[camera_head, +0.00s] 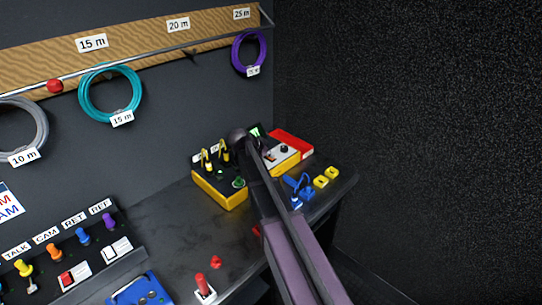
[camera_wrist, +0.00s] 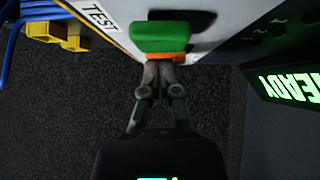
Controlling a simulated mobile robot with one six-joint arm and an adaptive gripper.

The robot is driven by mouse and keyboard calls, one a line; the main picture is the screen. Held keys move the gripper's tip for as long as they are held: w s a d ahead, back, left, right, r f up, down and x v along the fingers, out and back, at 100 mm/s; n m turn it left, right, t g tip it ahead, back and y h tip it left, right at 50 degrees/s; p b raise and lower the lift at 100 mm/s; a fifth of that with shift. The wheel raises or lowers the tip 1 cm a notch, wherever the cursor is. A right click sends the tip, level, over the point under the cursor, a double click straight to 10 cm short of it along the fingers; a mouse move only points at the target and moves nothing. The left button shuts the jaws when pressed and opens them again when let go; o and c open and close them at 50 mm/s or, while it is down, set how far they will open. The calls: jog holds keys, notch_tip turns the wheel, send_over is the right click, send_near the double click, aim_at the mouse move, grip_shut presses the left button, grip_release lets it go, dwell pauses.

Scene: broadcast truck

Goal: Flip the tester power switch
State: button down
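The tester appears to be the yellow box with a pale top (camera_head: 287,158) near the back of the bench, partly hidden by my arm. In the wrist view its pale panel (camera_wrist: 205,12) carries a "TEST" label (camera_wrist: 98,17). A green part with an orange part under it (camera_wrist: 160,38) stands at the panel; I cannot tell for sure that this is the power switch. My gripper (camera_wrist: 160,62) has its fingertips together at the orange part, touching or very close. Nothing clearly sits between the fingers. In the head view my arm hides the fingertips.
A lit "READY" display (camera_wrist: 290,85) stands close on the right in the wrist view. Another yellow box (camera_head: 220,190) with yellow plugs is left of my arm. Blue (camera_head: 298,187) and yellow connectors (camera_head: 326,177) lie right. A red case (camera_head: 292,141) is behind. A dark wall bounds the right.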

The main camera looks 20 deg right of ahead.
jog(key=shift+w+a, duration=0.4)
jog(key=shift+w, duration=0.25)
jog(key=shift+w+r+p, duration=0.1)
jog(key=shift+r+p, duration=0.15)
jog(key=shift+p, duration=0.05)
jog(key=shift+a+r, duration=0.1)
jog(key=shift+a, duration=0.05)
jog(key=shift+d+r+p, duration=0.2)
jog(key=shift+r+p, duration=0.4)
jog(key=shift+p, duration=0.15)
notch_tip(320, 180, up, 3)
jog(key=p, duration=0.2)
jog(key=shift+f+p, duration=0.15)
jog(key=shift+p, duration=0.2)
jog(key=p+v, duration=0.6)
jog(key=v, duration=0.3)
jog(key=shift+a, duration=0.45)
